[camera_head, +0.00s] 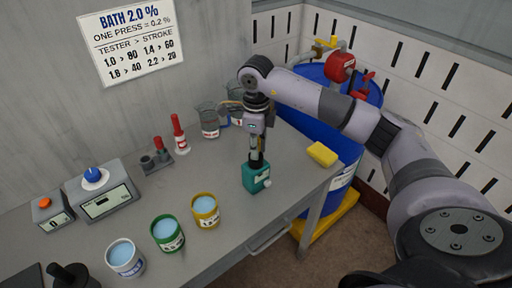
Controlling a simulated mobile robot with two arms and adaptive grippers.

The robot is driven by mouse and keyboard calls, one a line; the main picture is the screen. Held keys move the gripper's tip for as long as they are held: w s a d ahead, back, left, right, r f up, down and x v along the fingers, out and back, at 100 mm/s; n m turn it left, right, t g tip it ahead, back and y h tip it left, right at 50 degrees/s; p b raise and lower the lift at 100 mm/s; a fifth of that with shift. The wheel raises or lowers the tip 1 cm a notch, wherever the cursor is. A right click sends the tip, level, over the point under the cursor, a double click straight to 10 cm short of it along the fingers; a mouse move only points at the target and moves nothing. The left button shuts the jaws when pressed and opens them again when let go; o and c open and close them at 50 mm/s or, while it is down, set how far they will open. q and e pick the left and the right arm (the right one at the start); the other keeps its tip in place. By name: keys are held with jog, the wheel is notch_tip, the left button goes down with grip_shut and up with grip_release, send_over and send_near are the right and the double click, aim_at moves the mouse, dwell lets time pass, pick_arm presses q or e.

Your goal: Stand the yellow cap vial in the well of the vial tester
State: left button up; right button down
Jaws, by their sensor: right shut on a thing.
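My right gripper (257,157) points straight down over a teal box (256,178) with a pale label, near the front edge of the bench. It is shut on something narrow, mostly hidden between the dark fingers. I cannot make out a yellow cap or tell whether the held thing touches the teal box. I cannot tell for sure whether the teal box or the grey box with a display and blue knob (102,197) is the vial tester. My left gripper is not in view.
Cups of blue liquid with white (125,260), green (168,236) and yellow (205,212) rims stand along the front. A small rack (156,161), a red-topped item (180,135) and beakers (209,121) stand behind. A yellow block (322,154) lies right; a blue drum (345,125) stands beyond.

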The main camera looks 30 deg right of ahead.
jog(key=shift+f, duration=0.15)
dwell(0.4)
jog(key=c, duration=1.4)
grip_release()
notch_tip(320, 180, up, 12)
jog(key=shift+r, duration=0.1)
